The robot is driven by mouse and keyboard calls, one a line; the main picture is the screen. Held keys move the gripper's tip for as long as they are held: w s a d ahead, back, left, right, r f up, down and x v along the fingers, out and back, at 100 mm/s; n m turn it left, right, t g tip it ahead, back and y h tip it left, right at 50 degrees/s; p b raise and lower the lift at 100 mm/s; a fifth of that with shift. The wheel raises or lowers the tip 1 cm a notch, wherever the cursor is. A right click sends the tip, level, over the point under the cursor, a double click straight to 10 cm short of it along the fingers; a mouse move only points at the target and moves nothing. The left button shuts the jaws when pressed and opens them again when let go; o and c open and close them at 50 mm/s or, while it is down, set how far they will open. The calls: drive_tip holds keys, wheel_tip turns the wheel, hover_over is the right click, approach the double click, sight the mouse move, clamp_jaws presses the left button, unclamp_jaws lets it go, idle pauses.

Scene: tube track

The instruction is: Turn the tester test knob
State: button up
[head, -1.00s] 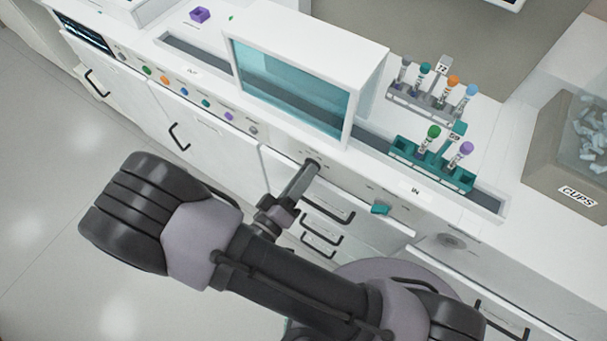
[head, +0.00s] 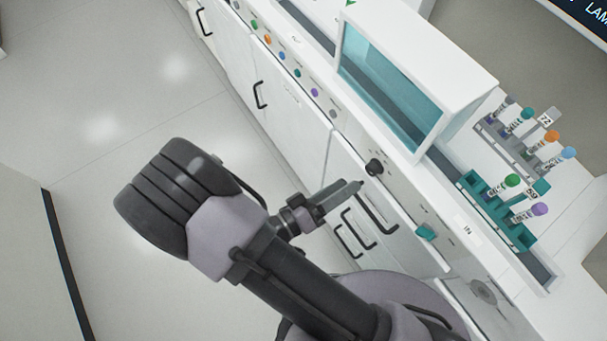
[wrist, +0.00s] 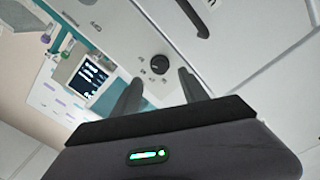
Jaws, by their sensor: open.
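The test knob (head: 374,168) is a small dark round knob on the white front panel of the tester, below the teal-windowed box. It also shows in the wrist view (wrist: 160,64), with small marks around it. My gripper (head: 358,186) is just short of the knob and a little below it in the head view. In the wrist view my gripper (wrist: 158,82) has its two fingers apart, with the knob just beyond the gap between the tips. Nothing is between the fingers, and the knob stands clear of them.
The tester's white box with a teal window (head: 395,95) stands above the panel. A teal rack (head: 480,190) and a grey rack (head: 495,138) hold capped tubes to the right. A teal part (head: 426,231) sticks out of the panel.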

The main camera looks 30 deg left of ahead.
drive_tip(key=p+v, duration=0.2)
drive_tip(key=v, duration=0.9)
